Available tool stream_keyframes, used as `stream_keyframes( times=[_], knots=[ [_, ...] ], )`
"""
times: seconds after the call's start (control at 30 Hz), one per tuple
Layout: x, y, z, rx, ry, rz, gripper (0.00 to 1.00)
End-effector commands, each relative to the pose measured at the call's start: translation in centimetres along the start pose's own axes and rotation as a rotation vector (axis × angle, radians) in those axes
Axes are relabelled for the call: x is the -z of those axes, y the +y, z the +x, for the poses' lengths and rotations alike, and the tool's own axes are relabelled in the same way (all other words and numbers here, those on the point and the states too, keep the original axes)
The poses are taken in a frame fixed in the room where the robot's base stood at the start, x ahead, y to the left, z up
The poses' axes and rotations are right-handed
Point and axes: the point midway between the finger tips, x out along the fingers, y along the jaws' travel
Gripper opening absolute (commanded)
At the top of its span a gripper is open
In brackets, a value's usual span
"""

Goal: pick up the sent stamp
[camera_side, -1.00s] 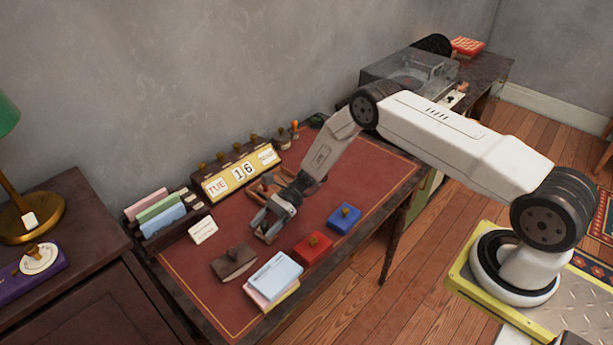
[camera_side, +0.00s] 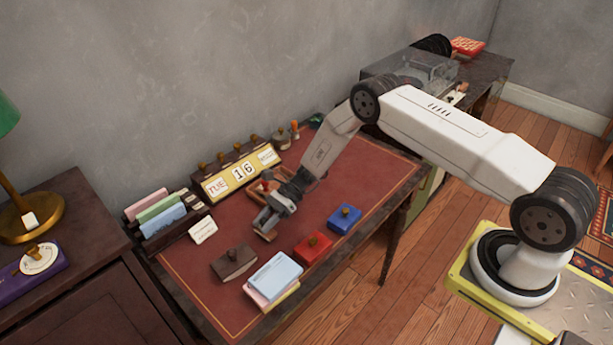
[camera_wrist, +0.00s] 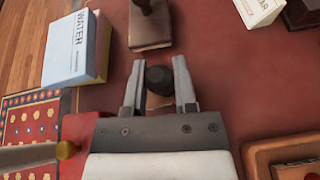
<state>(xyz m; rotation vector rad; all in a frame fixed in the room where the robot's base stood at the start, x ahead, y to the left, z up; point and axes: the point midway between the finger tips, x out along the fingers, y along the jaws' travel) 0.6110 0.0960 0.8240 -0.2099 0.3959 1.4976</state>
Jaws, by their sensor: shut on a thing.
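My gripper (camera_side: 265,218) is low over the red desk top, its jaws closed around a stamp with a dark round knob (camera_wrist: 159,79). In the wrist view the knob sits between the two grey fingers of my gripper (camera_wrist: 160,85).
A brown rocker blotter (camera_side: 233,262), a stack of cards (camera_side: 275,270), a red pad (camera_side: 312,247) and a blue pad (camera_side: 345,219) stand nearby. A yellow date display (camera_side: 238,174) and a card rack (camera_side: 165,220) line the back. The desk's right part is clear.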

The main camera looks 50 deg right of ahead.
Motion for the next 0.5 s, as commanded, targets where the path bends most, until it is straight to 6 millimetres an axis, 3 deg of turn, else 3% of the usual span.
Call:
stream_keyframes(
  times=[0.17,0.5],
  knots=[
    [-1.9,0.1,-0.8,0.001,0.0,-0.003,0.0],
    [-4.3,3.1,-2.5,0.001,-0.001,0.0,0.0]
  ],
)
